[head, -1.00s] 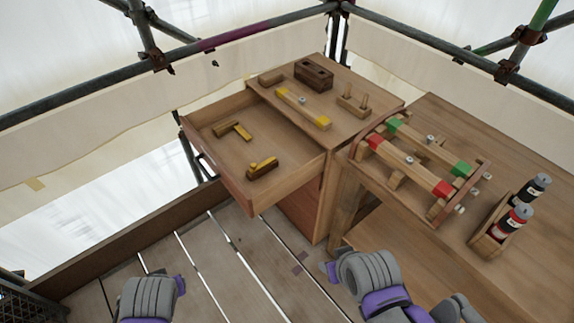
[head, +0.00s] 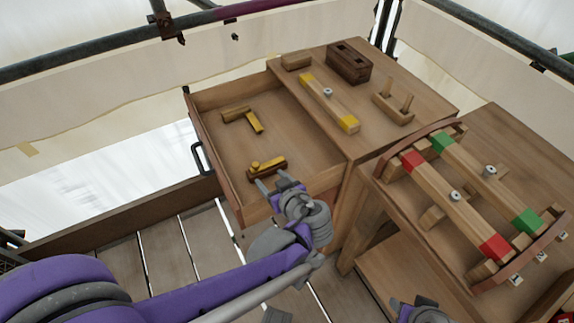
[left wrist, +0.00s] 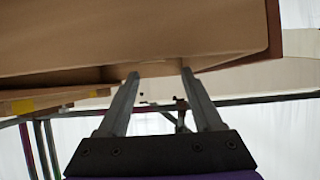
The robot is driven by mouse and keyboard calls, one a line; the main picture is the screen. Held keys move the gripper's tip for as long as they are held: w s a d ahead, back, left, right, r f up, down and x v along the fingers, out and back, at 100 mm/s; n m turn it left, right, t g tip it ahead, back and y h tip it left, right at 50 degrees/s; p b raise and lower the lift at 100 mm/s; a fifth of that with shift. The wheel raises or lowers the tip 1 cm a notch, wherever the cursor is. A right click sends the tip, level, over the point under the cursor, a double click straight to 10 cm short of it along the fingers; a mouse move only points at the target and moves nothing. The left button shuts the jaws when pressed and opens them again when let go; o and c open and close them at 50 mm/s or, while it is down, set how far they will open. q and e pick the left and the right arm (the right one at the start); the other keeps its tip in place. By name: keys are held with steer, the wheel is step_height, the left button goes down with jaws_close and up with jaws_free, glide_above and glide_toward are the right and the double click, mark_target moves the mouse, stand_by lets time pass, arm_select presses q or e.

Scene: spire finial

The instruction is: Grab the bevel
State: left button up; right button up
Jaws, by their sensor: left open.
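The open drawer (head: 222,187) holds two small tools. The L-shaped one, with a wooden stock and a brass-coloured arm (head: 242,118), looks most like the bevel and lies towards the back. A dark wooden tool with a brass-coloured top (head: 267,168) lies nearer the front; I cannot rule out that it is the bevel. My left gripper (head: 270,183) is open and empty, just in front of this darker tool. Its spread fingers also show in the left wrist view (left wrist: 160,74), with no tool between them. My right gripper (head: 420,309) is partly cut off at the bottom edge.
The cabinet top (head: 375,80) carries a yellow-ended bar (head: 328,102), a dark block (head: 349,63) and a pegged stand (head: 393,104). A bench to the right holds a rack with red-ended (head: 455,203) and green-ended (head: 487,180) bars. The drawer's front wall stands close to my left gripper.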

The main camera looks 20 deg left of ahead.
mark_target(256, 165)
arm_select(q)
steer(key=b+x, duration=0.1)
steer(key=x, duration=0.3)
steer(key=shift+w+a+f, duration=0.1)
steer(key=shift+a+f, duration=0.15)
steer(key=shift+a, duration=0.15)
steer(key=b+x, duration=0.1)
steer(key=x, duration=0.4)
steer(key=shift+w+a+f, duration=0.1)
steer(key=shift+w+a, duration=0.15)
jaws_close()
stand_by(0.8)
